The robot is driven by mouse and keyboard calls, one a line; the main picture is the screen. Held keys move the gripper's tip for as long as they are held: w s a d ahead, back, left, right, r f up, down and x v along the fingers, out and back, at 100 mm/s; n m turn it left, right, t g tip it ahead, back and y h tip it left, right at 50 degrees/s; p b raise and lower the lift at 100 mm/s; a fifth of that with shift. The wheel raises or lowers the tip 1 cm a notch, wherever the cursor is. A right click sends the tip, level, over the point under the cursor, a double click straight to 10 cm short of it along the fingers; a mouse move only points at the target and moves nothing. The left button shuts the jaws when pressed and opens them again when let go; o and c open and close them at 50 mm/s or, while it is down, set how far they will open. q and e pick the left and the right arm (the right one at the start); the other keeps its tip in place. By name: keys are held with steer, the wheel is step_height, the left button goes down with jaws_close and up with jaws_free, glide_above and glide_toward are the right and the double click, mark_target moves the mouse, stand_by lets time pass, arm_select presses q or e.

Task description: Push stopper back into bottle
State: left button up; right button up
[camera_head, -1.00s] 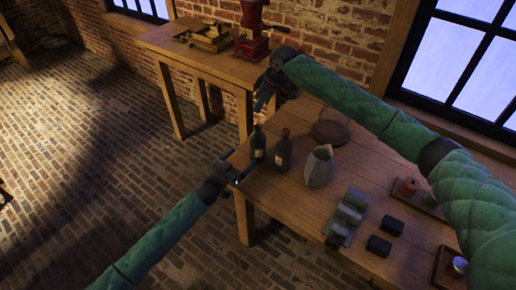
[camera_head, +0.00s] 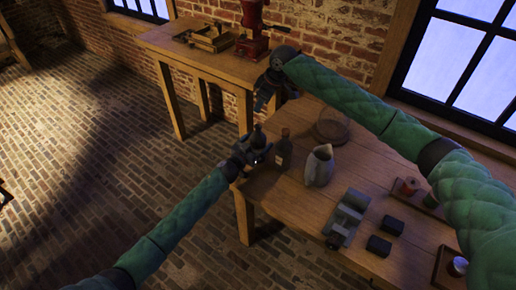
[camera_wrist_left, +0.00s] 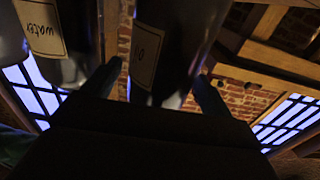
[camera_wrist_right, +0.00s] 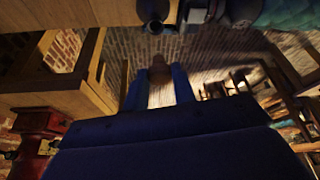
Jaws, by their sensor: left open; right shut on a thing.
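My left gripper (camera_head: 258,152) is open at the table's near-left corner, its fingers on either side of a dark bottle (camera_head: 258,134). In the left wrist view this bottle (camera_wrist_left: 165,45) with a pale label stands between the spread fingertips. A second dark bottle (camera_head: 284,151) stands just to its right; its label reads "water" in the left wrist view (camera_wrist_left: 55,35). My right gripper (camera_head: 264,100) is above and behind the bottles, shut on a small brownish thing (camera_wrist_right: 160,70), seemingly the stopper. The thing's full shape is hidden by the fingers.
A grey jug (camera_head: 319,166) and a round wooden disc (camera_head: 332,127) stand right of the bottles. A grey-green metal device (camera_head: 346,216) and dark blocks (camera_head: 379,247) lie nearer. A back table (camera_head: 185,50) holds a red grinder (camera_head: 252,40).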

arm_select(q)
steer(key=c, duration=1.5)
steer(key=shift+o, duration=0.2)
arm_select(e)
glide_above(257, 126)
steer(key=d, duration=0.1)
steer(key=shift+s+d+f, duration=0.1)
steer(key=shift+s+f, duration=0.05)
steer(key=shift+f, duration=1.1)
steer(key=shift+s+d+f, duration=0.1)
steer(key=shift+s+f, duration=0.05)
steer(key=shift+f, duration=1.1)
steer(key=shift+f, duration=0.9)
steer(key=shift+f, duration=0.6)
steer(key=o, duration=1)
